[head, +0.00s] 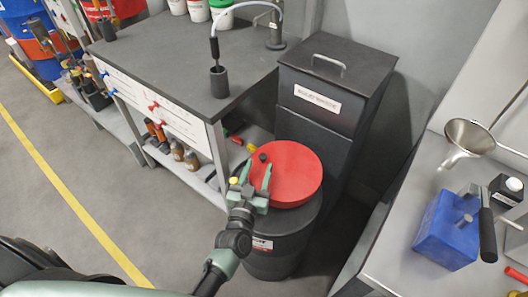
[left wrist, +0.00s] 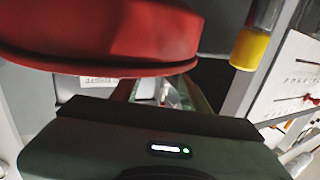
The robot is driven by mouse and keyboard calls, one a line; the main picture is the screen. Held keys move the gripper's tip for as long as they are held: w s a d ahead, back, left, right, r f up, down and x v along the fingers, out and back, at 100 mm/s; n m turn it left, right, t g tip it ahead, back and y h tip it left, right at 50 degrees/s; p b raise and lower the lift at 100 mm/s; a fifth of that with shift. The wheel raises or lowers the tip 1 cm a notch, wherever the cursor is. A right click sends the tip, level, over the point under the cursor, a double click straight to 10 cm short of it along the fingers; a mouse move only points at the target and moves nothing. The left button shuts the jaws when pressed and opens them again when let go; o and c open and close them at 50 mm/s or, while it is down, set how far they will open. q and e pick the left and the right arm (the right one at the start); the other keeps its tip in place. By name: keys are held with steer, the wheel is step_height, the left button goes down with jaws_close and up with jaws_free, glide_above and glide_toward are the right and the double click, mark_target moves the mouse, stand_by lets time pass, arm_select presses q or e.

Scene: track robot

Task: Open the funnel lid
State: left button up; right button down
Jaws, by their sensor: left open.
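The round red lid (head: 292,172) lies shut and flat on a black drum (head: 283,235) in the middle of the head view. A small black knob (head: 263,157) shows at its upper left edge. My left gripper (head: 257,173) is open at the lid's left edge, with its fingers overlapping the lid in this view. In the left wrist view the red lid (left wrist: 120,35) fills the upper left, and its rim hides part of the fingers (left wrist: 160,90). I cannot tell whether the fingers touch it. My right gripper is not in view.
A dark bin (head: 335,85) stands right behind the drum. A workbench (head: 165,60) with a lower shelf of bottles is at the left. At the right, a metal counter (head: 408,262) holds a metal funnel (head: 468,137) and a blue container (head: 446,230). The floor at left is clear.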

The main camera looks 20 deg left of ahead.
mark_target(262, 159)
arm_select(q)
steer(key=w, duration=0.4)
steer(key=shift+w+a, duration=0.1)
steer(key=shift+w, duration=0.6)
jaws_close()
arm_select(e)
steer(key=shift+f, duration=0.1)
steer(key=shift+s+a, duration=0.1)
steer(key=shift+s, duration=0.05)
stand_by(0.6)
